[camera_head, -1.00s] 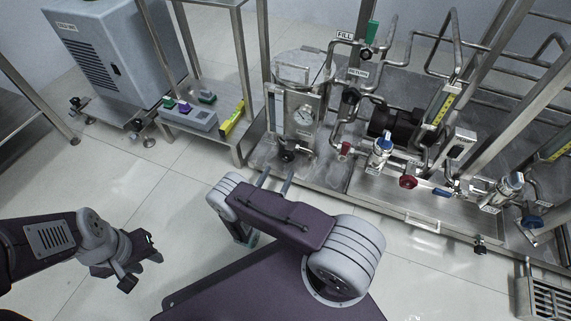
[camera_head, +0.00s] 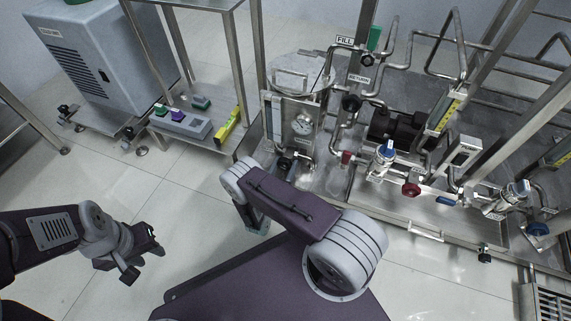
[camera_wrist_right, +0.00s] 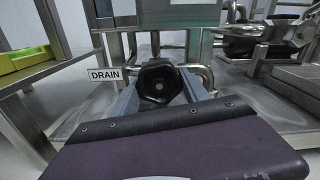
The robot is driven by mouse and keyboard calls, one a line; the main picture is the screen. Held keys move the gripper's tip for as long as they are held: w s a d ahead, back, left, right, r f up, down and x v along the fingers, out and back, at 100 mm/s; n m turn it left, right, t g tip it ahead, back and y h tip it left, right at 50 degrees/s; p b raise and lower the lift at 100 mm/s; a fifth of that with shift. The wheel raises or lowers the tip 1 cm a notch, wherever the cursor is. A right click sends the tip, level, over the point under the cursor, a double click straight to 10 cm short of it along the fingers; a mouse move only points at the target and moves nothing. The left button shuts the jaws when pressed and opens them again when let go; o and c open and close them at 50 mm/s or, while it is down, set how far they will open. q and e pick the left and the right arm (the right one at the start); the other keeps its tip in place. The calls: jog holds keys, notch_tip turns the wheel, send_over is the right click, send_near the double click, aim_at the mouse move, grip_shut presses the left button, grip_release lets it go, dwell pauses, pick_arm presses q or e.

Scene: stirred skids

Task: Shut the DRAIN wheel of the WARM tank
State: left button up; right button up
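The DRAIN wheel is a small black hand wheel (camera_wrist_right: 160,82) in the right wrist view, with a DRAIN label (camera_wrist_right: 104,75) to its left. It sits low on the steel tank with the gauge (camera_head: 302,125); in the head view the wheel (camera_head: 284,163) shows just beyond my right arm. No WARM label is readable. My right gripper (camera_wrist_right: 160,92) has its two grey fingers apart, one either side of the wheel; I cannot tell whether they touch it.
Right of the tank stand a red wheel (camera_head: 411,189), blue-topped valves (camera_head: 385,153) and pipes on a skid with a raised edge. The floor in front is clear.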

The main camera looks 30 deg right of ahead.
jog(key=c, duration=0.6)
jog(key=shift+r+m+p, duration=0.2)
jog(key=shift+m+p, duration=0.2)
jog(key=shift+p, duration=0.1)
jog(key=shift+m+p, duration=0.3)
jog(key=shift+m, duration=0.2)
jog(key=shift+f+m, duration=0.2)
jog(key=shift+m, duration=0.3)
jog(key=o, duration=1.4)
